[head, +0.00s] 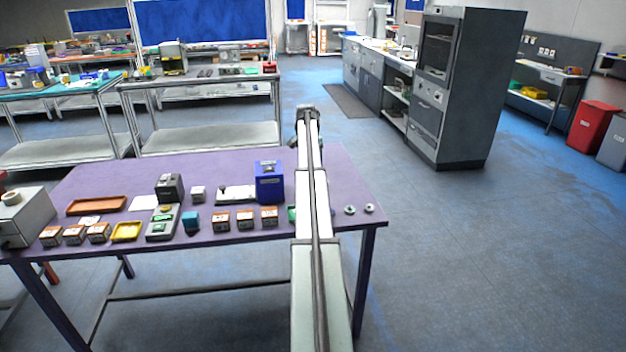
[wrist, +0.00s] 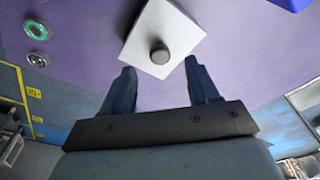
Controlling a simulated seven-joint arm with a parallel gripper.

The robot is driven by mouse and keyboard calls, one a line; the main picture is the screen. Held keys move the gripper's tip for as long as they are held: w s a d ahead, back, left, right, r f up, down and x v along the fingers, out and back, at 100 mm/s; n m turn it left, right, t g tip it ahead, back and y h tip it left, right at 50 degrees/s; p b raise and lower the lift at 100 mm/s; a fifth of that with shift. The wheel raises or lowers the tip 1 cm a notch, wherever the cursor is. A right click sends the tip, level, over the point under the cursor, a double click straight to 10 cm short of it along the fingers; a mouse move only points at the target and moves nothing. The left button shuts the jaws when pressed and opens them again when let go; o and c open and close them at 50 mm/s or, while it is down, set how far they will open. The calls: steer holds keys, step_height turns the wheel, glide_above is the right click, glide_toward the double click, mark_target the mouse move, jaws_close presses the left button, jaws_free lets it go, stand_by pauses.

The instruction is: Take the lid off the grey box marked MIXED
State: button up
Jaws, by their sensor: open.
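In the wrist view, a pale square lid (wrist: 150,42) with a round dark knob (wrist: 159,56) in its middle lies below my gripper (wrist: 159,67). It seems to cover a box, but the box's sides and any MIXED marking do not show. My gripper is open, its two dark fingers apart, with the knob between and a little beyond the fingertips in the picture. Nothing is seen held. In the head view, my arm hides the gripper and this box; no MIXED marking can be read there.
The purple table (head: 110,185) holds a blue container (head: 269,185), several small boxes, an orange tray (head: 95,205), a yellow tray (head: 126,231) and a grey device (head: 163,222). Two small round pieces (wrist: 36,30) lie left of the lid in the wrist view. Purple tabletop around the lid is mostly bare.

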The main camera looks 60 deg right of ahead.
steer(key=shift+d+f, duration=0.25)
steer(key=shift+f, duration=1)
steer(key=shift+d+f, duration=0.2)
steer(key=shift+f, duration=1)
steer(key=shift+c, duration=0.3)
jaws_close()
